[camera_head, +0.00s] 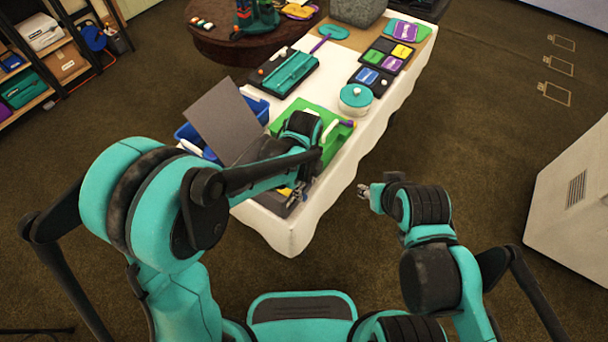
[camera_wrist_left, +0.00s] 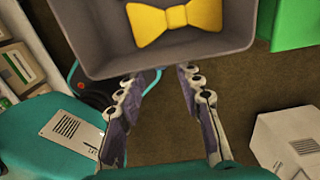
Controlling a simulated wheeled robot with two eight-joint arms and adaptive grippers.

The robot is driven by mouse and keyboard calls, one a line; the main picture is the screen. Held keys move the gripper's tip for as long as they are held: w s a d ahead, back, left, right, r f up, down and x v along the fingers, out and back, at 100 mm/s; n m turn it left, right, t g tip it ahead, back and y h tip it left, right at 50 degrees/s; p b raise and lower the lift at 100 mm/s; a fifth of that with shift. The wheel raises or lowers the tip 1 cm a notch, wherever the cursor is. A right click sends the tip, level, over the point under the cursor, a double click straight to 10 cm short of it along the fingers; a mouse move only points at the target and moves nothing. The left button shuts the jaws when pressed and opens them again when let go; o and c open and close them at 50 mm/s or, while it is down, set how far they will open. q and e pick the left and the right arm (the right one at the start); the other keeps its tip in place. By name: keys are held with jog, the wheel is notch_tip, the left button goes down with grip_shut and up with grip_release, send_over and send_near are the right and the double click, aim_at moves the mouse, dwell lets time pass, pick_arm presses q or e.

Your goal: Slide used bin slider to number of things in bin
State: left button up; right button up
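A dark grey bin (camera_wrist_left: 100,62) fills the top of the left wrist view, with a yellow bow tie (camera_wrist_left: 175,20) inside. In the head view the bin (camera_head: 268,203) is at the table's near end, mostly hidden by my left arm. My left gripper (camera_wrist_left: 158,78) has its fingers apart at the bin's near wall. I cannot tell whether they touch it. In the head view the left gripper (camera_head: 297,195) is partly hidden. My right gripper (camera_head: 363,191) hangs right of the table, away from the bin; its fingers are too small to read. I cannot make out a slider.
A green tray (camera_head: 340,135), an upright grey panel (camera_head: 222,120) and blue bins (camera_head: 186,133) stand close around my left arm. A lidded white pot (camera_head: 355,98) and a black tray (camera_head: 290,73) are farther along the white table (camera_head: 290,233).

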pick_arm(q)
notch_tip(320, 180, up, 8)
jog(key=shift+f, duration=0.15)
dwell(0.5)
jog(key=s+a+r+n+t, duration=0.3)
jog(key=a+n, duration=0.6)
jog(key=n, duration=0.3)
jog(key=s+a+r+n+t, duration=0.3)
jog(key=s+a+n, duration=0.3)
jog(key=a+n, duration=0.4)
jog(key=n+t, duration=0.1)
jog(key=n, duration=0.2)
jog(key=shift+s+a, duration=0.2)
jog(key=shift+a, duration=0.1)
jog(key=shift+f, duration=0.1)
dwell(0.3)
